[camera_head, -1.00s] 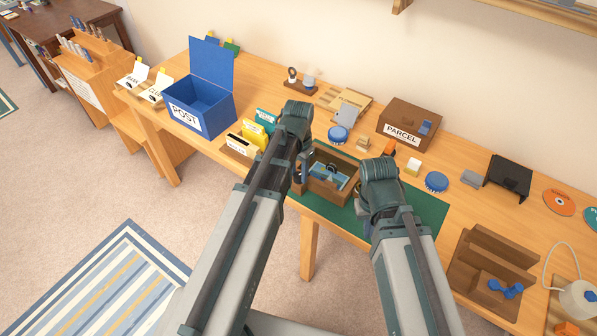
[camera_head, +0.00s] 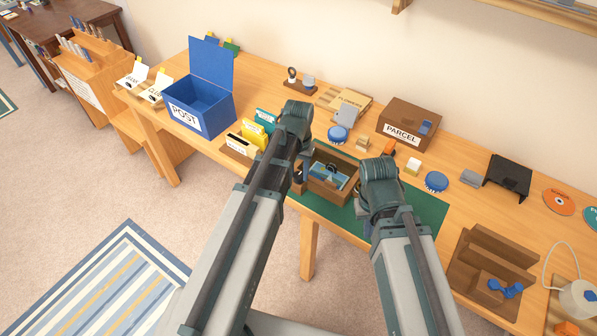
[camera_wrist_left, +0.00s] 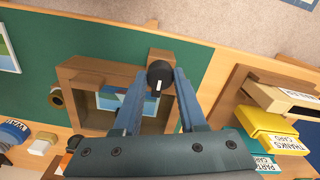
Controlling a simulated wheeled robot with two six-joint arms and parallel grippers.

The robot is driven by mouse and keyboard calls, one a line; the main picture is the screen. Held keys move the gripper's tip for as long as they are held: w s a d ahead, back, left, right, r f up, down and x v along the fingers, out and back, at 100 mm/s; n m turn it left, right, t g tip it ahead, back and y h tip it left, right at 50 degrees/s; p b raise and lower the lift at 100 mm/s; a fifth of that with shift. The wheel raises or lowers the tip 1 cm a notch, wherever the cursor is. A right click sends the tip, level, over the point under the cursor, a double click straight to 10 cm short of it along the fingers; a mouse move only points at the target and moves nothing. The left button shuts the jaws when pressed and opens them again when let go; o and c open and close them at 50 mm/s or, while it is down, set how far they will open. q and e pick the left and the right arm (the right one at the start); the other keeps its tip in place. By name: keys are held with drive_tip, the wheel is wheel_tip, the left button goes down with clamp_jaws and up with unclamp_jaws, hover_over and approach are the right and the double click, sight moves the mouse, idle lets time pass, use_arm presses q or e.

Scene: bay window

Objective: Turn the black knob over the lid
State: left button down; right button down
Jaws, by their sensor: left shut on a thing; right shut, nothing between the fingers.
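The black knob (camera_wrist_left: 159,74), with a white mark on its face, stands on a small wooden block at the edge of an open-topped brown wooden box (camera_wrist_left: 75,82). My left gripper (camera_wrist_left: 157,82) is shut on the knob, one blue finger on each side. In the head view the box (camera_head: 333,193) sits on the green mat (camera_head: 428,208), partly behind my left gripper (camera_head: 299,182). A blue and white picture (camera_head: 343,181) shows inside it. I cannot make out a separate lid. My right gripper (camera_head: 364,222) is shut and empty over the mat, mostly hidden by its wrist.
A blue POST box (camera_head: 200,104) with its lid up and yellow and teal card packets (camera_head: 253,132) stand to the left. Behind are a brown PARCEL box (camera_head: 409,124) and blue round tins (camera_head: 338,135). A brown wooden stand (camera_head: 490,262) is at the right.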

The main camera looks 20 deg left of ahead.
sight(300, 177)
use_arm(q)
drive_tip(key=shift+c, duration=2.3)
unclamp_jaws()
drive_tip(key=shift+r, duration=0.1)
wheel_tip(300, 177, up, 14)
drive_tip(key=p, duration=1.4)
drive_tip(key=shift+f, duration=0.2)
drive_tip(key=s+d+m+y, duration=0.1)
drive_tip(key=s+d+m, duration=0.2)
drive_tip(key=s+d, duration=0.7)
drive_tip(key=s, duration=0.4)
drive_tip(key=shift+d, duration=0.3)
